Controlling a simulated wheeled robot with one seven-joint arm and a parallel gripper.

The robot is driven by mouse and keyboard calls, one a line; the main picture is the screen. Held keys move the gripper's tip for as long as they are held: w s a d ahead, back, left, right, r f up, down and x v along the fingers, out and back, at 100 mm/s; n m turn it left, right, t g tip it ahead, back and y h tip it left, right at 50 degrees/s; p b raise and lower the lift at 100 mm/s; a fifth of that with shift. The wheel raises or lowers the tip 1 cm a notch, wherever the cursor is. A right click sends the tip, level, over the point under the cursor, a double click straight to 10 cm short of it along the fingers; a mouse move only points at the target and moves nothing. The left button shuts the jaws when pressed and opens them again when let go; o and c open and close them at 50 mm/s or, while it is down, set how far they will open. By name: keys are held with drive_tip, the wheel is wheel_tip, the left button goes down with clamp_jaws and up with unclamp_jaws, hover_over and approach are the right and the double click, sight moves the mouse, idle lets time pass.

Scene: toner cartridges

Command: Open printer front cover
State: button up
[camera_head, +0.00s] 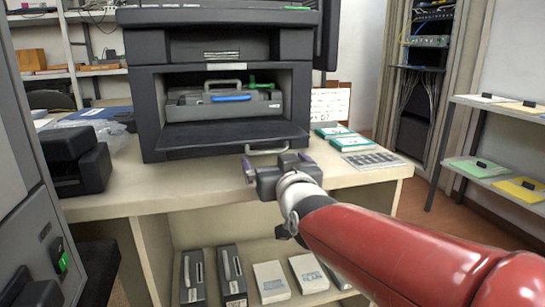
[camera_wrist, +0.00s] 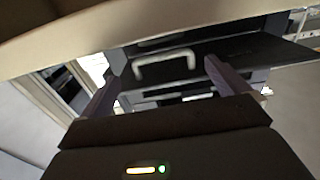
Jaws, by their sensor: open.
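The dark printer (camera_head: 146,110) stands on the cream table. Its front cover (camera_head: 235,135) is folded down and lies about level, leaving the bay open. The cover's pale handle (camera_head: 266,151) is at its front edge; it also shows in the wrist view (camera_wrist: 165,64). Inside the bay sits a grey toner cartridge (camera_head: 190,112) with a grey handle, a blue bar and a green part. My gripper (camera_head: 277,164) is open in front of the cover, close to the handle. In the wrist view, the handle appears between the spread fingertips (camera_wrist: 163,74), apparently beyond them; I cannot tell whether they touch.
A black device (camera_head: 75,160) stands left of the printer. Boxes and black cartridges (camera_head: 232,275) stand on the shelf below. The table front is clear around my gripper.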

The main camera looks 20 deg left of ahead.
sight(268, 152)
drive_tip(key=x, duration=0.5)
drive_tip(key=shift+w+a, duration=0.1)
drive_tip(key=shift+w, duration=0.15)
